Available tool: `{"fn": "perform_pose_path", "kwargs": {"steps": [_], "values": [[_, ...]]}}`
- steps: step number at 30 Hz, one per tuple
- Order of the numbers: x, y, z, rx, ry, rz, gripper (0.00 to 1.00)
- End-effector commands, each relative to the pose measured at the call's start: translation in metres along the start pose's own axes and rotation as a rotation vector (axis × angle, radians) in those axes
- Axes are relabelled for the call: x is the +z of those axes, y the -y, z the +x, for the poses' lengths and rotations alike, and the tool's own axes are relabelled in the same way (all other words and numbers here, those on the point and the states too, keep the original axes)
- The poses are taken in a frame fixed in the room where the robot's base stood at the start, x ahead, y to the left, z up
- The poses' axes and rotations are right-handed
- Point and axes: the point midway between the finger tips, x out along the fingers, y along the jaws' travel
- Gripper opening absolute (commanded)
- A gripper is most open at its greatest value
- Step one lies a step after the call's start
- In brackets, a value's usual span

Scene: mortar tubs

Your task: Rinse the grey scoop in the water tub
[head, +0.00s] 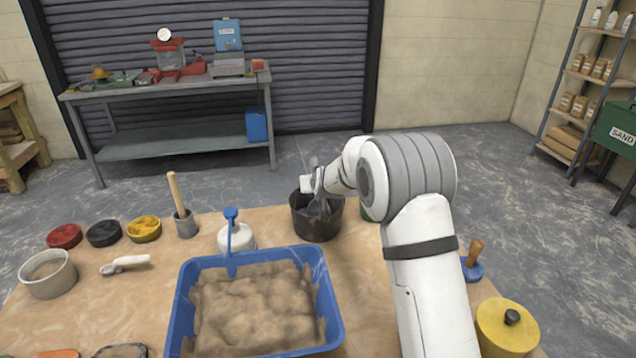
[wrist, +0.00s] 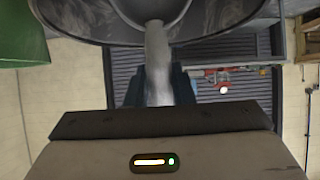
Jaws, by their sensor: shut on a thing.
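My gripper (head: 312,184) is at the black tub (head: 316,228), over its rim in the head view. In the wrist view my gripper (wrist: 157,88) is shut on the pale grey handle of the grey scoop (wrist: 157,50). The scoop's bowl is at the top edge of that view, within the dark round outline of the tub (wrist: 75,28). In the head view the gripper and tub wall partly hide the scoop. I cannot tell how deep the bowl sits or see the water level clearly.
A blue tray (head: 333,325) of sandy mortar stands in front. A white bottle (head: 240,238) stands left of the black tub. A green container (head: 368,212) is close on its right, partly behind my arm. A yellow lidded pot (head: 508,330) stands at the right.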

Motion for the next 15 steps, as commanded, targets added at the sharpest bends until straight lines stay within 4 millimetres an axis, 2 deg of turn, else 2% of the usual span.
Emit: {"fn": "perform_pose_path", "kwargs": {"steps": [10, 15], "values": [[0.0007, -0.0001, 0.0007, 0.000, -0.001, 0.000, 0.00], [-0.0067, -0.0001, -0.0040, 0.000, -0.001, 0.000, 0.00]]}}
